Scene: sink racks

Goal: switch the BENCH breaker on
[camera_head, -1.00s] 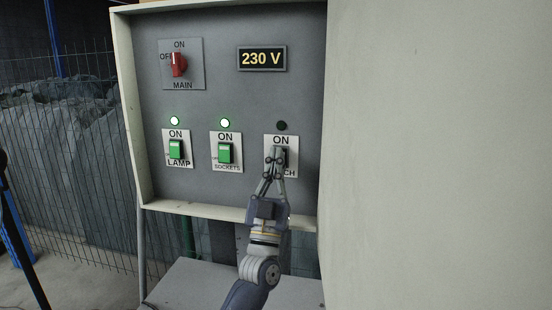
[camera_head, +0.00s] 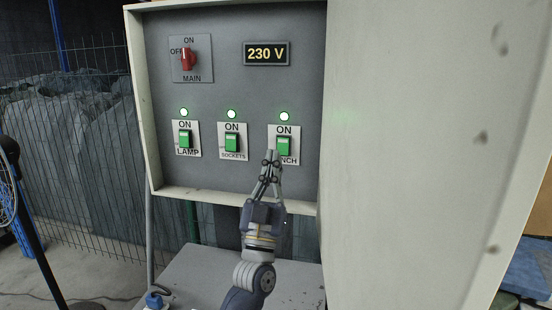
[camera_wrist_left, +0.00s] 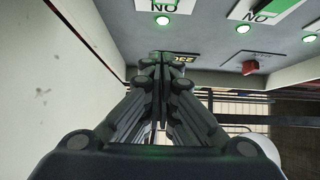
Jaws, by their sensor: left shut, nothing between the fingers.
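The BENCH breaker (camera_head: 284,146) is at the right of the lower row on the grey panel (camera_head: 225,90). Its rocker shows green and the round lamp (camera_head: 284,116) above it is lit green. My left gripper (camera_head: 271,156) is shut and empty, with its fingertips just below and left of the rocker, covering part of the BENCH label. Whether the tips touch the panel is unclear. In the left wrist view the closed fingers (camera_wrist_left: 160,75) point at the panel, with lit green lamps at the top. My right gripper is not in view.
The LAMP breaker (camera_head: 185,139) and SOCKETS breaker (camera_head: 232,142) are green with lit lamps. The red MAIN switch (camera_head: 188,59) is above, beside a display (camera_head: 266,54) reading 230 V. The cabinet's raised frame (camera_head: 235,199) and the large pale door (camera_head: 415,150) bound the panel.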

